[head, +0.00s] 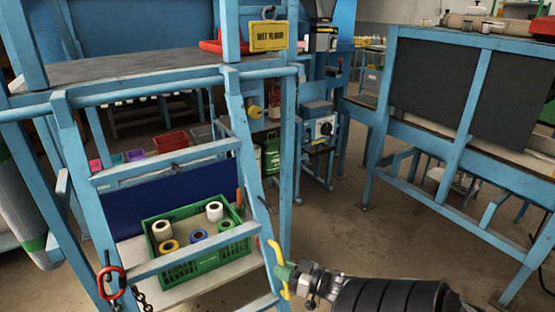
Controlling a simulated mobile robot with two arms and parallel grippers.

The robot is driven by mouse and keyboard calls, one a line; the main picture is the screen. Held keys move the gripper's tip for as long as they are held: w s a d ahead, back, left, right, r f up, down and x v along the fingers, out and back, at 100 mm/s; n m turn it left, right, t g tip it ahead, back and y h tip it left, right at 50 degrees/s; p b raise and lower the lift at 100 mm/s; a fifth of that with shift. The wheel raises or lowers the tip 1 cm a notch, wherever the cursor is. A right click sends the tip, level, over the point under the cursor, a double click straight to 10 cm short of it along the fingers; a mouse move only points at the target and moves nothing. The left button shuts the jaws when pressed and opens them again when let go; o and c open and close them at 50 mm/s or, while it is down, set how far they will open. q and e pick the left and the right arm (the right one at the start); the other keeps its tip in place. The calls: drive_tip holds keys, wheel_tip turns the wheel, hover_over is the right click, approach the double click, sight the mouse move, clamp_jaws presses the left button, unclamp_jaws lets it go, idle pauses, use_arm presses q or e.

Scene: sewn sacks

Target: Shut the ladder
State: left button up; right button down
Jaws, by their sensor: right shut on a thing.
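The blue ladder (195,252) stands at the left, its two rails running down from the front edge of a blue platform (140,72). Its flat rungs cross in front of a green crate. A yellow handle (275,256) sits at the lower part of the ladder's right rail. My right gripper (285,272) comes in from the lower right and is shut on this yellow handle. The feet of the ladder are out of the picture. My left gripper is not in view.
A green crate (240,235) with several rolls stands behind the rungs. A red hook with a chain (110,278) hangs at the left rail. A yellow sign (269,37) hangs above. A blue-framed bench (460,125) stands at right; the floor (350,235) between is clear.

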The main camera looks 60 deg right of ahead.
drive_tip(key=shift+d, duration=0.25)
drive_tip(key=c, duration=1.1)
unclamp_jaws()
drive_tip(key=shift+s+d, duration=0.1)
drive_tip(key=shift+s, duration=0.1)
drive_tip(key=shift+o, duration=0.2)
drive_tip(key=shift+s, duration=0.1)
drive_tip(key=s+d, duration=0.1)
drive_tip(key=s, duration=0.9)
drive_tip(key=shift+s+b, duration=0.25)
drive_tip(key=shift+b, duration=0.15)
